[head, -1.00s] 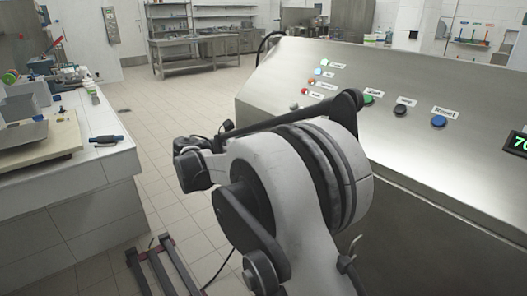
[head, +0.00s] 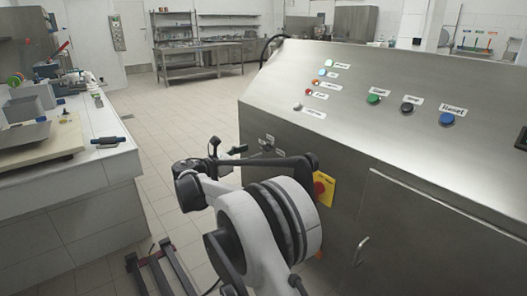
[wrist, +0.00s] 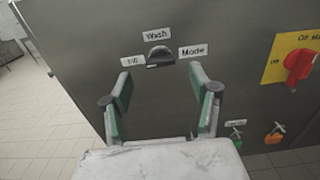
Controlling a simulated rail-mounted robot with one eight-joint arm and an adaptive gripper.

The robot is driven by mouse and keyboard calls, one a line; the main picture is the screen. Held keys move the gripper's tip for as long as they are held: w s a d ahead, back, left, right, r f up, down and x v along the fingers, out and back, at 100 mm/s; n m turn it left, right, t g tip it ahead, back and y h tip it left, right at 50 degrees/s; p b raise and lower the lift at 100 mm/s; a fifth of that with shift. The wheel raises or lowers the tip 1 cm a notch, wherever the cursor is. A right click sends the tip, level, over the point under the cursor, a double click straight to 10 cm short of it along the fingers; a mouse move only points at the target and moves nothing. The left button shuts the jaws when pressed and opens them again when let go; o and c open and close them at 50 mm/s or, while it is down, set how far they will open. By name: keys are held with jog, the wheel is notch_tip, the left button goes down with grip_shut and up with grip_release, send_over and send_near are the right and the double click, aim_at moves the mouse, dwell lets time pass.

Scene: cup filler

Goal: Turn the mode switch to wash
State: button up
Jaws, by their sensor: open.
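The mode switch is a small dark knob (wrist: 160,54) on the steel front of the machine. The "Wash" label (wrist: 156,34) is above it, the "Fill" label (wrist: 132,61) to its left and the "Mode" label (wrist: 193,50) to its right. Its bar looks roughly level, but I cannot tell surely which label it points to. My gripper (wrist: 160,76) is open and empty, its green-padded fingers below and either side of the knob, apart from it. In the head view my arm partly covers this area.
A red rotary switch on a yellow plate (wrist: 297,62) is right of the mode switch; it also shows in the head view (head: 320,188). Small green (wrist: 236,137) and orange (wrist: 275,136) valve handles are below it. Coloured buttons sit on the sloped panel (head: 340,120). A counter (head: 75,205) stands left.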

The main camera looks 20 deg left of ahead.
aim_at(263, 148)
jog(key=b+x, duration=0.1)
jog(key=x, duration=0.5)
jog(key=shift+w, duration=0.15)
jog(key=c, duration=1.1)
jog(key=shift+c, duration=0.2)
